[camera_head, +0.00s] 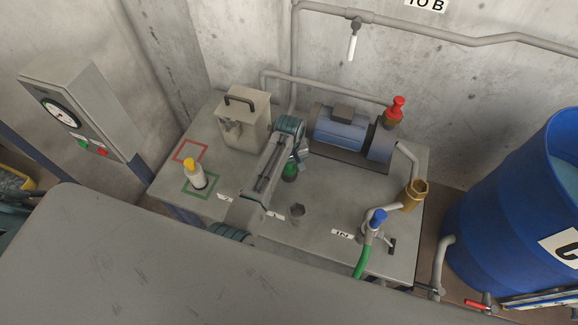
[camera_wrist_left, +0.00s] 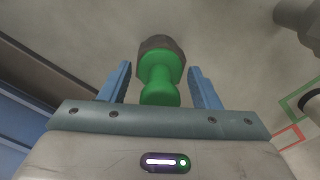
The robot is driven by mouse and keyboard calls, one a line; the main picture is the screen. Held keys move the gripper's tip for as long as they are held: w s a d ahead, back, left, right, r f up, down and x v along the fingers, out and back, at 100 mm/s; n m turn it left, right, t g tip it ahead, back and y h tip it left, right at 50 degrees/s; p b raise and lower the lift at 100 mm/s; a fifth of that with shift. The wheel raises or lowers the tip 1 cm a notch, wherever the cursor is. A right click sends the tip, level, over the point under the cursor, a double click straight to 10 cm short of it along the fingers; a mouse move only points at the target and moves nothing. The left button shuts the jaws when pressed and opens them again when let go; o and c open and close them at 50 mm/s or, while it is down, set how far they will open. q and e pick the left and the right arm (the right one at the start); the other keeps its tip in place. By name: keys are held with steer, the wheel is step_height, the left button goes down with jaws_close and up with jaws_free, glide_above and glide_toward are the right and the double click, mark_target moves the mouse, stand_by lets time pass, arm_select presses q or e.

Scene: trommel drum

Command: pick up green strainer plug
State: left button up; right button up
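The green strainer plug (camera_head: 289,172) stands on the grey bench top in the head view, partly covered by my left arm. In the left wrist view the plug (camera_wrist_left: 160,88) shows a green waisted body and a dark, many-sided end. My left gripper (camera_head: 299,157) is at the plug. In the left wrist view its two blue fingers (camera_wrist_left: 162,85) are apart, one on each side of the plug, with a visible gap on both sides. My right gripper is not in view.
A blue pump motor (camera_head: 341,127) and a beige canister (camera_head: 244,119) stand behind. A yellow-capped bottle (camera_head: 196,175) is on the green outlined square. A blue-handled valve (camera_head: 377,219) with green hose is front right. A small round opening (camera_head: 298,211) lies in front of the plug.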

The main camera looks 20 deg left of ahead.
arm_select(q)
steer(key=c, duration=0.7)
steer(key=shift+r, duration=0.15)
steer(key=shift+r+b, duration=0.3)
steer(key=shift+r, duration=0.3)
step_height(320, 180, up, 8)
steer(key=shift+r+b, duration=0.15)
steer(key=shift+b, duration=0.95)
steer(key=shift+r, duration=0.15)
